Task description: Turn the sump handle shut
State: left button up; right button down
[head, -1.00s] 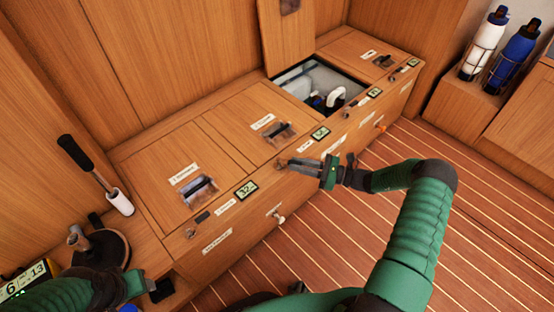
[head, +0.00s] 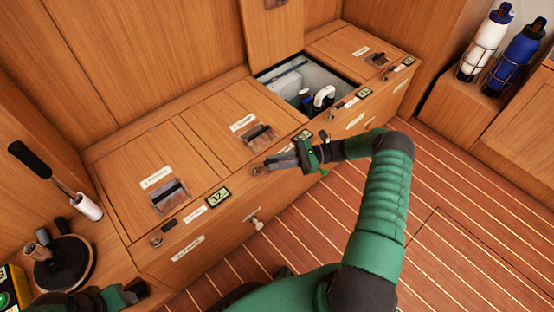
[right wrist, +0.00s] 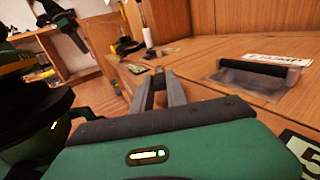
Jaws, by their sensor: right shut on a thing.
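The bench front carries small round handles along its top edge. The middle one, which I take for the sump handle (head: 256,169), sits below the middle lid (head: 225,125). My right gripper (head: 270,162) reaches it from the right, and its fingertips are shut on it. In the right wrist view the two fingers (right wrist: 158,88) converge at the bench edge; the handle between them is mostly hidden, so its angle cannot be read. My left gripper (head: 137,290) is low at the left, away from the handle; its fingers are unclear.
Lids with recessed pulls (head: 170,195) and small displays (head: 218,197) line the bench. One compartment (head: 312,85) stands open, its lid (head: 272,30) raised. A pump-like fitting (head: 62,262) and black-gripped lever (head: 50,175) are at left. Bottles (head: 487,42) stand far right. The striped floor (head: 440,210) is clear.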

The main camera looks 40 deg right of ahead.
jog(key=c, duration=1.3)
grip_release()
jog(key=shift+w, duration=0.1)
jog(key=b+v, duration=0.3)
jog(key=v, duration=1.4)
jog(key=shift+a, duration=0.1)
